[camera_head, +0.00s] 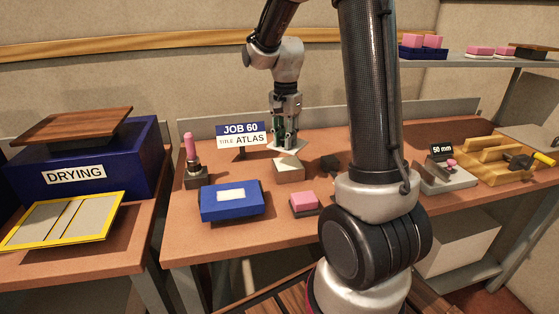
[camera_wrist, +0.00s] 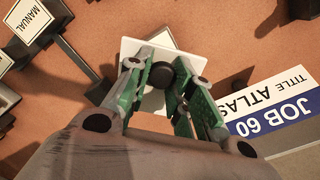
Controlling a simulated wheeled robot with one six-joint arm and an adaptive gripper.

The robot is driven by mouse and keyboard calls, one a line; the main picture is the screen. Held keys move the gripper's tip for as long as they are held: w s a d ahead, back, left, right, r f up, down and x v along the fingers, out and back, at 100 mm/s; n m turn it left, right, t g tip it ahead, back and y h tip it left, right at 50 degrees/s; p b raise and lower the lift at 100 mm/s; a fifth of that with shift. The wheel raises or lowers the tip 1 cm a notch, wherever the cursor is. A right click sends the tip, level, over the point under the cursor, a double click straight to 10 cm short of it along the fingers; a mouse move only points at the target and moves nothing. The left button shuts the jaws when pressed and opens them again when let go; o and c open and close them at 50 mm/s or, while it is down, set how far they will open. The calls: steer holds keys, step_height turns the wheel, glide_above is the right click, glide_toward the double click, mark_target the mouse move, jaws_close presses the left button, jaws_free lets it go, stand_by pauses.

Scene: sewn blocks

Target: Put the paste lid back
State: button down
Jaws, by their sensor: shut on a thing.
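My gripper (camera_head: 287,136) is above the middle of the bench, pointing down, with its green fingers closed. In the wrist view my gripper (camera_wrist: 161,92) is shut on the dark round knob (camera_wrist: 162,75) of a pale, flat, square lid (camera_wrist: 133,46). The pale lid also shows below the fingers in the head view (camera_head: 284,148). A small beige block-like container (camera_head: 290,172) with a pale top stands just in front of and below the lid. Whether it is the paste pot, and whether the lid touches it, I cannot tell.
The JOB 60 ATLAS sign (camera_head: 241,135) stands close left of my gripper. A blue box (camera_head: 231,204) with a pale top, a pink block (camera_head: 304,201) and a pink-topped stamp (camera_head: 192,160) are nearby. A DRYING box (camera_head: 76,174) stands on the left table.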

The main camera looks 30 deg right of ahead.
mark_target(285, 167)
steer(key=shift+f, duration=3.2)
steer(key=shift+f, duration=0.15)
steer(key=c, duration=1.3)
jaws_free()
steer(key=shift+o, duration=0.2)
step_height(285, 167, up, 12)
steer(key=shift+r, duration=0.1)
steer(key=s+a+r+n+t, duration=0.1)
steer(key=s+r+n+t, duration=0.1)
steer(key=s+n, duration=0.4)
steer(key=s+a+r+n+t, duration=0.2)
steer(key=s+n, duration=0.4)
steer(key=s, duration=1)
steer(key=shift+s+a+r+n, duration=0.2)
steer(key=shift+s+r+n, duration=0.15)
steer(key=shift+r, duration=0.55)
